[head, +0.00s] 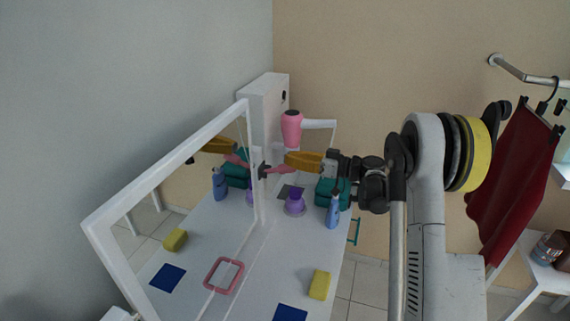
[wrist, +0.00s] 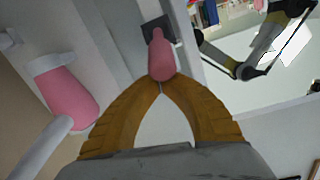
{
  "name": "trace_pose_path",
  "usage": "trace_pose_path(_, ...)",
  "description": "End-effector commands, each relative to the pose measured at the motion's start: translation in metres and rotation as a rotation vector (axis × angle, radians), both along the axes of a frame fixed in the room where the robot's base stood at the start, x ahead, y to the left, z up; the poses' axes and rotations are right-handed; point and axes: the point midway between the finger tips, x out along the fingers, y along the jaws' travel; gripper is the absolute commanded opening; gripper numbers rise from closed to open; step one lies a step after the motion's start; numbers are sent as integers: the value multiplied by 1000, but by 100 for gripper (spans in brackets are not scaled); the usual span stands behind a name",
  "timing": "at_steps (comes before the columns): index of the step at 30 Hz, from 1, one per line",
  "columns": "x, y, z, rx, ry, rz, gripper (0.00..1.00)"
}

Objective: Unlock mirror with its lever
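The mirror (head: 100,222) has a white frame and stands upright on the white table, its glass reflecting the tabletop. Its lever has a pink handle (head: 277,170) on a dark mount (head: 263,171) at the frame's right post. In the wrist view the lever handle (wrist: 161,55) points from the dark square mount (wrist: 157,28) towards my gripper. My gripper (head: 287,160) has orange fingers, and in the wrist view its fingertips (wrist: 160,86) meet at the handle's near end. They look shut with nothing clearly between them. Whether they touch the handle I cannot tell.
A pink hair dryer (head: 291,130) hangs in a white holder beside the mirror. Below my gripper stand a purple item (head: 295,203), a blue bottle (head: 333,212) and a teal box (head: 324,192).

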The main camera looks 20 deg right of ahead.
Motion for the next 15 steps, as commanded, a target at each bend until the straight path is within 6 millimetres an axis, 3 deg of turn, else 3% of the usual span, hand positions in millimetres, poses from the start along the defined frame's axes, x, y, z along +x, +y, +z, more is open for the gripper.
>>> trace_pose_path(15, -7, -9, -16, -5, 4, 0, 0)
